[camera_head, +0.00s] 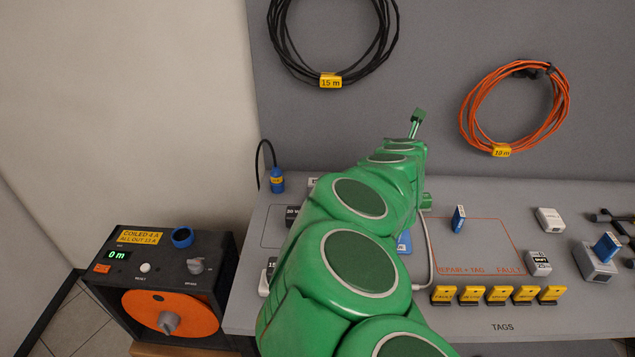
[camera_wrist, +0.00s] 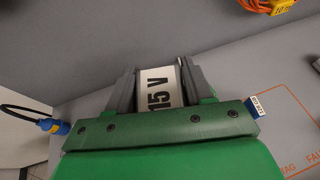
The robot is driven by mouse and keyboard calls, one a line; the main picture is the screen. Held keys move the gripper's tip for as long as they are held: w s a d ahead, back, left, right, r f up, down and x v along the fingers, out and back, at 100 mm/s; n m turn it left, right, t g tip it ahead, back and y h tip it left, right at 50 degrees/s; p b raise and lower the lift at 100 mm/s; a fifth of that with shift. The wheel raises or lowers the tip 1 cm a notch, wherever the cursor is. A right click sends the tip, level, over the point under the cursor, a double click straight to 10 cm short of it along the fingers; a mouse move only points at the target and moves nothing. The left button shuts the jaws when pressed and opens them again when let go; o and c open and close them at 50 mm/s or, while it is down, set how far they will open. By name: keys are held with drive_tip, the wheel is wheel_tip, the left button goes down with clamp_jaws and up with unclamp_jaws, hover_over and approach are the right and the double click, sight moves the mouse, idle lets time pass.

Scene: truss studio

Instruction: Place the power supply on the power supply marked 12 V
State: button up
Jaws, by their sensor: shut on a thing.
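My gripper (camera_wrist: 156,72) is shut on a block with a white face marked 15 V (camera_wrist: 161,92); the grey fingers stand on either side of it in the wrist view. I read the held block as a power supply. It is seen over the grey bench, and I cannot tell its height. In the head view my green arm hides the gripper's hold and the middle of the bench. A dark block with white print (camera_head: 292,213) shows partly left of the arm. I can read no 12 V mark in either view.
A blue plug (camera_head: 277,181) stands at the bench's back left. An orange-outlined area (camera_head: 480,245) lies right of my arm, with a small blue item (camera_head: 458,219) in it. Yellow tags (camera_head: 499,294) line the front. White blocks (camera_head: 549,220) stand at right. Cable coils (camera_head: 515,107) hang behind.

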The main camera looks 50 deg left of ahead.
drive_tip(key=s+a+r+n+g+y, duration=0.4)
drive_tip(key=s+a+n+g+y, duration=0.2)
drive_tip(key=s+a+n+g, duration=0.5)
drive_tip(key=s+d+n+g, duration=0.3)
drive_tip(key=s+n+g, duration=0.25)
drive_tip(key=s, duration=0.25)
hover_over(312, 180)
wheel_tip(312, 180, down, 8)
drive_tip(key=shift+s+d+f+h, duration=0.25)
drive_tip(key=shift+d+h, duration=0.05)
idle(0.5)
drive_tip(key=shift+g, duration=0.25)
drive_tip(key=shift+w+a+f+m, duration=0.1)
drive_tip(key=shift+a+f+m, duration=0.05)
drive_tip(key=shift+f, duration=0.8)
drive_tip(key=shift+w+a+f+m, duration=0.1)
drive_tip(key=shift+f, duration=0.85)
drive_tip(key=shift+f, duration=0.1)
